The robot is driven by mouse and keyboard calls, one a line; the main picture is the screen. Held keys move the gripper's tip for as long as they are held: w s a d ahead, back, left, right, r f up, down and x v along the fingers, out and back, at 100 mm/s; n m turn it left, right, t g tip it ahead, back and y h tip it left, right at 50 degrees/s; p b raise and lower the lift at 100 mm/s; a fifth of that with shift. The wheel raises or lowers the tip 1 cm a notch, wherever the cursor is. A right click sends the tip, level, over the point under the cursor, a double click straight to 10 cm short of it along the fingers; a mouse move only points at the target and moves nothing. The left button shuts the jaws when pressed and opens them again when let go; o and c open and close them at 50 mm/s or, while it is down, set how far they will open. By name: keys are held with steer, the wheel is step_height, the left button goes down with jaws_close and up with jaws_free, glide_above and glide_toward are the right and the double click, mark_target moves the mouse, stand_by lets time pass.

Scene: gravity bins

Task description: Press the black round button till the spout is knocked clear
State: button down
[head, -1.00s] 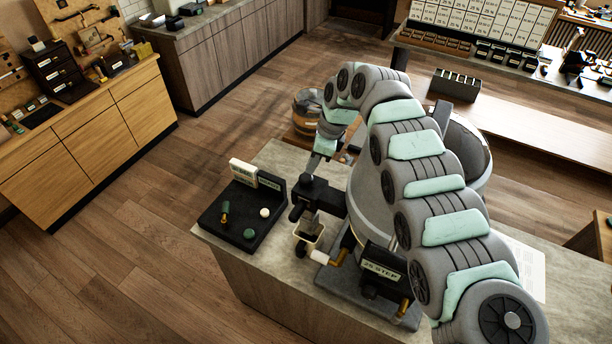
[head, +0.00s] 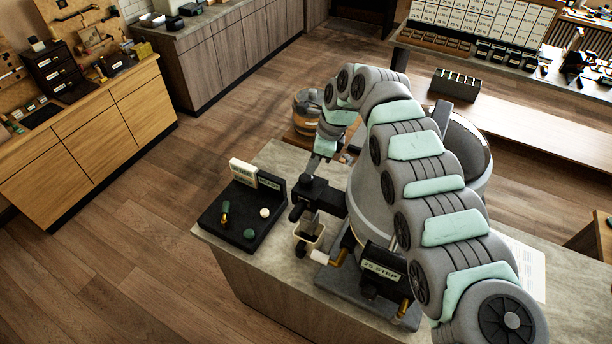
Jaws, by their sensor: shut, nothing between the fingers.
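My gripper (head: 313,169) is shut and empty. It points down at the top of a black fitting (head: 322,191) on the front of the large grey bin (head: 366,197). Its tips are at or just above this fitting; I cannot tell whether they touch. I cannot make out the black round button, which may be hidden beneath the tips. The spout area is dark and partly covered by the fitting. A small pale cup (head: 311,236) stands below it.
Left of the bin a black board (head: 225,233) carries a green button (head: 249,234), a white button (head: 264,212) and a small upright lever (head: 225,211). A labelled black box (head: 381,268) stands at the bin's front right.

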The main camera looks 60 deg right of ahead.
mark_target(310, 177)
steer(key=shift+f, duration=1.55)
steer(key=shift+r, duration=1.15)
steer(key=shift+f, duration=0.1)
